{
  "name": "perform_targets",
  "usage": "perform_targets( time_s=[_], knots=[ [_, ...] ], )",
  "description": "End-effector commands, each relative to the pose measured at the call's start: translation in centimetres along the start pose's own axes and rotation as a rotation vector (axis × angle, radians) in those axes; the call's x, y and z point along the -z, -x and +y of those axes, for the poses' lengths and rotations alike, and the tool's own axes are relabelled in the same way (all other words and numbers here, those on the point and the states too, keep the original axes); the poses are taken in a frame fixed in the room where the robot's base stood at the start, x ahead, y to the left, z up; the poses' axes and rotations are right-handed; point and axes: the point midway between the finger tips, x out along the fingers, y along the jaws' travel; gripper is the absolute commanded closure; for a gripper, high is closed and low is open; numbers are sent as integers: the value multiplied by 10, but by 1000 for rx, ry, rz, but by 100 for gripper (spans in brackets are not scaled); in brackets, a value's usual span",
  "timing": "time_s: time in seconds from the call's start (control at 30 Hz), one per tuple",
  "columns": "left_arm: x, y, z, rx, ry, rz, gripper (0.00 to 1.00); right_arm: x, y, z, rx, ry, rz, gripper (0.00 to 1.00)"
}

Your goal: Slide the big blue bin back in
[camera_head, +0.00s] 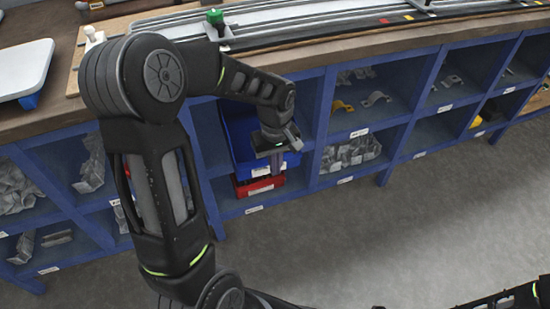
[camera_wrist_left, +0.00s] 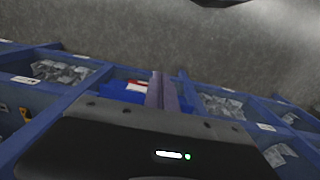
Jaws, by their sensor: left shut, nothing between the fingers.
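The big blue bin (camera_head: 238,130) sits in an upper compartment of the blue shelf unit, above a red bin (camera_head: 258,186). Its front appears to stick out a little, though my arm hides part of it. My left gripper (camera_head: 277,165) is in front of the blue bin's front face, pointing down, shut and empty. I cannot tell whether it touches the bin. In the left wrist view the shut fingers (camera_wrist_left: 162,90) are beside the blue bin (camera_wrist_left: 120,93), with a bit of the red bin (camera_wrist_left: 138,83) behind.
The wooden worktop (camera_head: 350,52) runs above the shelf unit (camera_head: 313,125) and holds long metal rails (camera_head: 300,25). The grey floor (camera_head: 400,235) in front is clear.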

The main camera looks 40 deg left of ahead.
Motion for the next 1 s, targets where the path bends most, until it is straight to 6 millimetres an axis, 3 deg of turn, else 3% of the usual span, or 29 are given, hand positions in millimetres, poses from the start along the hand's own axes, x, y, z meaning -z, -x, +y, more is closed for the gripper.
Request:
perform_targets(
  time_s=[0.03, 0.23, 0.3, 0.5, 1.0],
  knots=[
    [-1, -14, -1, 4, 0, -4, 100, 0, -4, 2, 0, 0, 0, 100],
    [-1, -54, 0, 2, 0, -3, 100, 0, -11, 4, 0, -1, 0, 100],
    [15, -49, 0, -2, 4, 2, 100, 0, -9, 4, 0, -1, 0, 100],
    [36, -48, 0, 0, 1, 1, 100, 0, -9, 4, 0, -1, 0, 100],
    [44, -48, 0, 0, 0, 0, 100, 0, -8, 3, 0, -1, 0, 100]
  ],
)
